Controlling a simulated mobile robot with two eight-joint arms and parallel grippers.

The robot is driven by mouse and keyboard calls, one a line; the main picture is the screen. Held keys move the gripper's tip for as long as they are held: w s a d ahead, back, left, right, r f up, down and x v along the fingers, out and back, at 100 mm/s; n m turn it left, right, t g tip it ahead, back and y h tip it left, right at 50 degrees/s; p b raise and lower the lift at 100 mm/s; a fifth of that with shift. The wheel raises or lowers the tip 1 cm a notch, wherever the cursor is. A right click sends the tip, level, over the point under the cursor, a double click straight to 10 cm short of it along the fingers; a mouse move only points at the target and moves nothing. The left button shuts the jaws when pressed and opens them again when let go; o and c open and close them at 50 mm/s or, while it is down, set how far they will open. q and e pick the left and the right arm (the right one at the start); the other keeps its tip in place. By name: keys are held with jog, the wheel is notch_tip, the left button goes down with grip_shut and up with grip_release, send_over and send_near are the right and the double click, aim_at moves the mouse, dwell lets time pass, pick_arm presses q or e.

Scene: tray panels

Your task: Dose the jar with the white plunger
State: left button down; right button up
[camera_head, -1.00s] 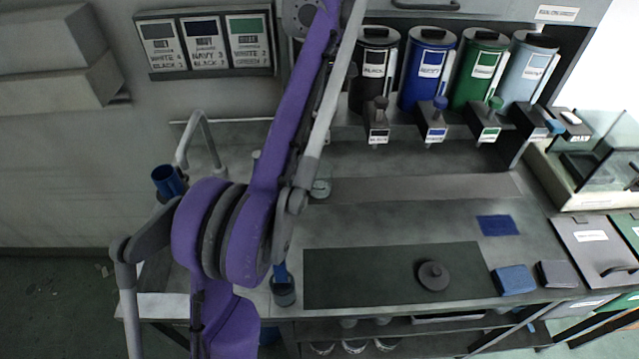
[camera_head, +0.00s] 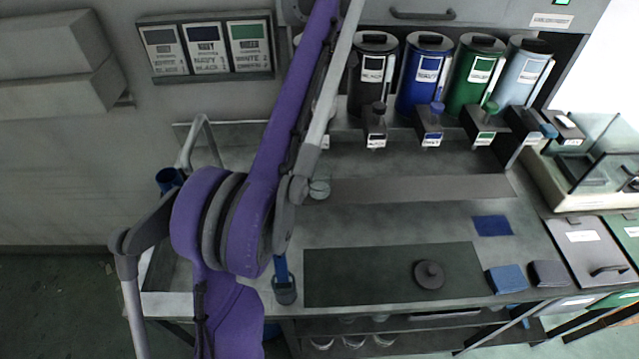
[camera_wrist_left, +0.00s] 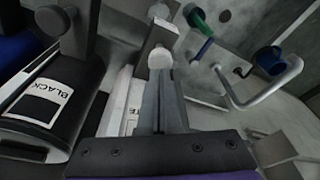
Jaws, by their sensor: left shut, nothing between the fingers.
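The white plunger (camera_wrist_left: 160,58) shows in the left wrist view as a pale round knob right at the tips of my left gripper (camera_wrist_left: 161,78). The fingers are shut with nothing between them; whether they touch the knob I cannot tell. A white label ending in "TE" (camera_wrist_left: 132,120) shows behind the fingers. In the head view my purple left arm hides most of the white canister and its dispenser, and the left gripper does not show. A small pale round vessel, perhaps the jar (camera_head: 320,188), stands on the bench beside my arm, partly hidden. My right gripper is not in view.
Black (camera_head: 372,75), blue (camera_head: 425,75), green (camera_head: 475,75) and light blue (camera_head: 522,75) canisters stand in a row with knobbed dispensers. The black one (camera_wrist_left: 50,105) is close beside my left gripper. A dark mat (camera_head: 350,275) bears a round dark lid (camera_head: 429,275).

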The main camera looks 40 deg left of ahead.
aim_at(320, 106)
pick_arm(q)
jog(key=shift+s, duration=0.1)
pick_arm(e)
jog(key=shift+s, duration=0.1)
pick_arm(q)
jog(key=shift+f, duration=0.25)
pick_arm(e)
jog(key=shift+f, duration=0.15)
